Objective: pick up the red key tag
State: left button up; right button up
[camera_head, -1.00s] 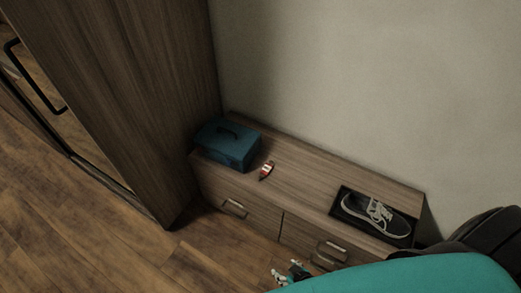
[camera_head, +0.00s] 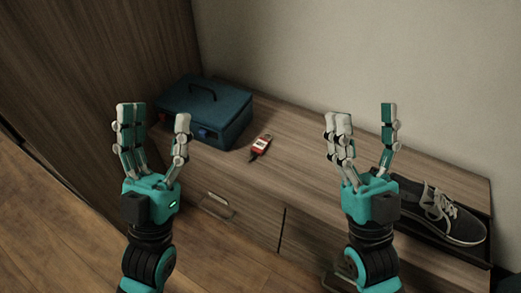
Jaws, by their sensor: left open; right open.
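The red key tag (camera_head: 259,146), with a white label and a dark end, lies on the wooden bench top, just right of the blue box. My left gripper (camera_head: 154,122) is open and empty, raised to the left of the tag and in front of the blue box in the picture. My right gripper (camera_head: 364,122) is open and empty, raised to the right of the tag. The tag sits between the two grippers in the picture, fully visible, and neither touches it.
A blue box with a handle (camera_head: 222,110) stands at the bench's left end beside a tall wooden cabinet (camera_head: 90,60). A dark sneaker (camera_head: 447,215) sits in a black tray at the right end. The bench top (camera_head: 300,140) is clear between, with a wall behind.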

aim_at(258, 148)
jog(key=i+j+z, duration=0.25)
jog(key=j, duration=0.2)
jog(key=j+z, duration=0.25)
jog(key=j, duration=0.25)
jog(key=j+z, duration=0.25)
jog(key=j, duration=0.25)
jog(key=z, duration=0.8)
